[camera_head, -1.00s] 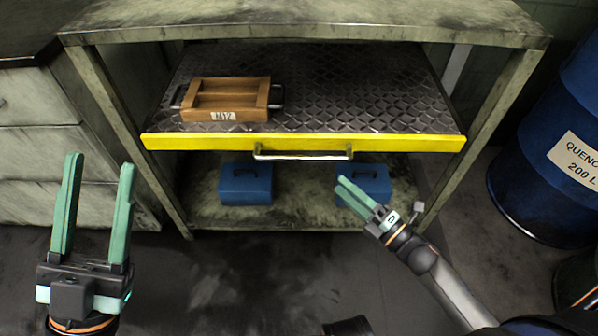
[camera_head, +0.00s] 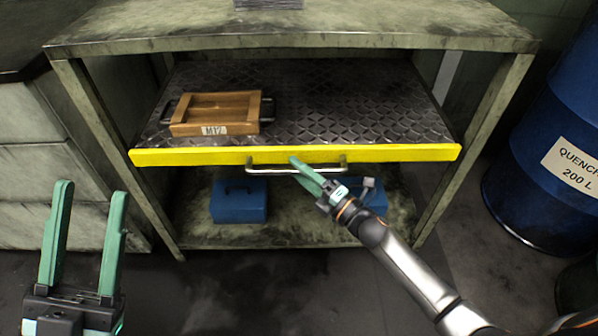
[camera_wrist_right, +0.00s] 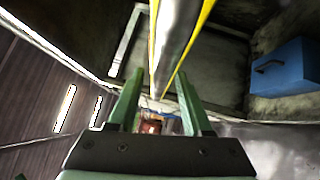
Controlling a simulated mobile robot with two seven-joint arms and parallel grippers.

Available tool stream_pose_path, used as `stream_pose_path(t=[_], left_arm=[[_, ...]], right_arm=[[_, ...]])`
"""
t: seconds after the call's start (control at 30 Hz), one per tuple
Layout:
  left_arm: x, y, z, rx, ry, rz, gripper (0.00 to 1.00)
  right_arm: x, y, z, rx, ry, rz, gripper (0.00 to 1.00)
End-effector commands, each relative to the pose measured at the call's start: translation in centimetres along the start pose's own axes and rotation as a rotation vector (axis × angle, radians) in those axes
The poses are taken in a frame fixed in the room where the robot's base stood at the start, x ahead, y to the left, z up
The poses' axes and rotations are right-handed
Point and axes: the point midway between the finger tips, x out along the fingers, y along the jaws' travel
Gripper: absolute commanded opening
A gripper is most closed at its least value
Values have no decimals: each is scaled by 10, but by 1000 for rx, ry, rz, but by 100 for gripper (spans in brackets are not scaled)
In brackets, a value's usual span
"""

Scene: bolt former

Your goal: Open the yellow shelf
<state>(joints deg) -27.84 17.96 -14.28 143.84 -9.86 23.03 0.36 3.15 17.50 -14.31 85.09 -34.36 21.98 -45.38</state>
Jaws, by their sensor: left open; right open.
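The yellow shelf front (camera_head: 215,155) runs across the grey bench, with a dark tread-plate shelf (camera_head: 350,100) behind it. A metal bar handle (camera_head: 265,169) is fixed to the yellow front. My right gripper (camera_head: 303,170) is at the handle, its green fingers overlapping the bar in the head view. In the right wrist view the open fingers (camera_wrist_right: 160,103) have the bar handle (camera_wrist_right: 177,40) running between and beyond their tips; contact cannot be told. My left gripper (camera_head: 84,205) is open and empty, at lower left, away from the shelf.
A wooden M12 crate (camera_head: 215,129) sits on the shelf's left part. A blue box (camera_head: 238,201) stands on the lower level; another (camera_head: 374,195) is partly behind my right gripper. A blue drum (camera_head: 535,190) stands at right.

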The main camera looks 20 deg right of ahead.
Motion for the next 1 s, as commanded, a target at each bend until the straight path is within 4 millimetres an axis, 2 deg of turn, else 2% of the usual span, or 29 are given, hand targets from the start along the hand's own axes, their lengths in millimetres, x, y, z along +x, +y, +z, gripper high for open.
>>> stream_pose_path(t=[0.3,0.73,0.77,1.0], left_arm=[[0,0,0,1,-1,1,50],[0,1,0,1,-1,1,50],[0,1,0,1,-1,1,50],[0,1,0,0,-1,1,50]], right_arm=[[3,0,0,1,-1,0,50],[3,0,0,1,0,0,2],[3,0,0,1,0,0,0],[2,0,0,0,0,0,0]])
